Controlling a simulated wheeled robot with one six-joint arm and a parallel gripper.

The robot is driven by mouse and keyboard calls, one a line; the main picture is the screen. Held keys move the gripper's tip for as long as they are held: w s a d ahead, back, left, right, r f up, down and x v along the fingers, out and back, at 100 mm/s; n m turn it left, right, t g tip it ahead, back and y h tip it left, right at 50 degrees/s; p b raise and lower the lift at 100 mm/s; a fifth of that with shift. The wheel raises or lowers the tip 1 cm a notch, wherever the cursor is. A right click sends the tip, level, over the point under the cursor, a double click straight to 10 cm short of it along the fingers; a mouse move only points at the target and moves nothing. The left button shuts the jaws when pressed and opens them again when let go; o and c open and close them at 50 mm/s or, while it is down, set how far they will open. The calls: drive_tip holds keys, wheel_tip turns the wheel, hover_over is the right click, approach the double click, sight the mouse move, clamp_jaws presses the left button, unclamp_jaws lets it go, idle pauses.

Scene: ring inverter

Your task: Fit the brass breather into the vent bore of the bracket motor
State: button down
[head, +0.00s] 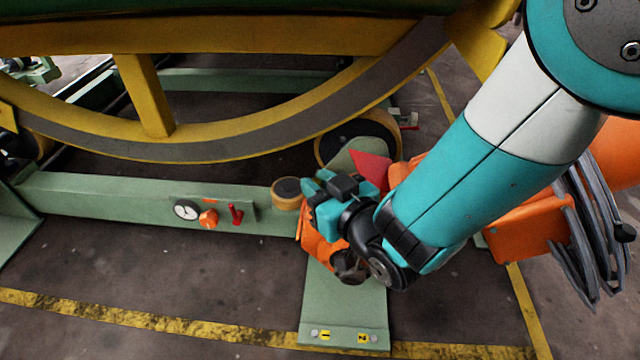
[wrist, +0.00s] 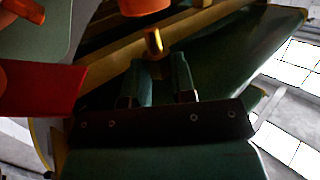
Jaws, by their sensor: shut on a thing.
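In the wrist view my gripper (wrist: 158,62) is shut on the small brass breather (wrist: 153,42), which stands out beyond the fingertips. An orange cylindrical part (wrist: 145,6), possibly of the bracket motor, shows at the top edge, just past the breather with a narrow gap between them in the picture. No vent bore can be seen. In the head view my wrist and gripper cover most of an orange body (head: 316,243) on the green bracket plate, and the breather is hidden there.
A red guard-like piece (wrist: 40,92) stands close to the left of my fingers; a red piece (head: 371,168) also shows in the head view. The big yellow ring (head: 180,142) is behind. A green beam (head: 110,198) carries a gauge (head: 186,210) and red lever (head: 236,214).

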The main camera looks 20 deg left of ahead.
drive_tip(key=shift+f+b, duration=1.5)
drive_tip(key=shift+f, duration=0.25)
drive_tip(key=c, duration=0.9)
unclamp_jaws()
drive_tip(key=shift+o, duration=0.2)
